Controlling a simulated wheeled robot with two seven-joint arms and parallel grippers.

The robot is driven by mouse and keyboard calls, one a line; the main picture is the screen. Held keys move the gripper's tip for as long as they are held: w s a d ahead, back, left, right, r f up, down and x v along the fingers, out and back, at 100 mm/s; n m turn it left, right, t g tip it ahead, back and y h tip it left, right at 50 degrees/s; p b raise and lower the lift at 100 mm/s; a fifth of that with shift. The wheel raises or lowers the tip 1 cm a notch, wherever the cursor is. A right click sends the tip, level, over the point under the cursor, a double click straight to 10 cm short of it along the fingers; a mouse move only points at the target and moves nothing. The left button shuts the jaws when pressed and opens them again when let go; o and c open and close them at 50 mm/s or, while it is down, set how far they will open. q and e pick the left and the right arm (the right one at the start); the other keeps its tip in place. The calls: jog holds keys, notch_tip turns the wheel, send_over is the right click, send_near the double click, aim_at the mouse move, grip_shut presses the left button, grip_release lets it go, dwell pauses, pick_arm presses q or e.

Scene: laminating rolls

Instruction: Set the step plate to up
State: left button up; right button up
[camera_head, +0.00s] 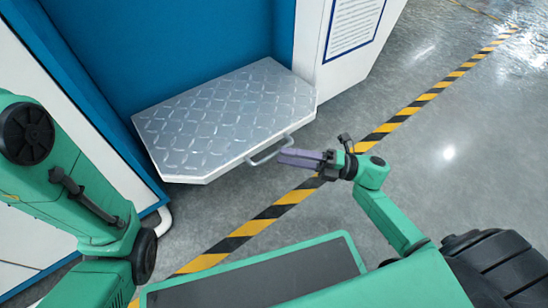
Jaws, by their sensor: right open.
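The step plate (225,115) is a grey metal plate with a raised diamond tread. It juts out flat from the blue panel of the machine. A thin bar handle (268,152) is on its front edge. My right gripper (287,157) is open, with its purple-grey fingers pointing left at the handle's right end. The fingertips overlap the handle's end in the picture; I cannot tell whether they touch it. My left arm (70,175) comes in at the left, and its gripper is not in view.
The machine has a blue panel (180,45) and a white panel with a printed notice (353,22). A yellow and black floor stripe (385,128) runs diagonally past the plate. The grey floor (470,130) to the right is clear.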

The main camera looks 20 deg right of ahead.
aim_at(274, 153)
jog(key=b+x, duration=0.1)
jog(key=x, duration=0.3)
jog(key=shift+c, duration=0.3)
grip_shut()
dwell(1.1)
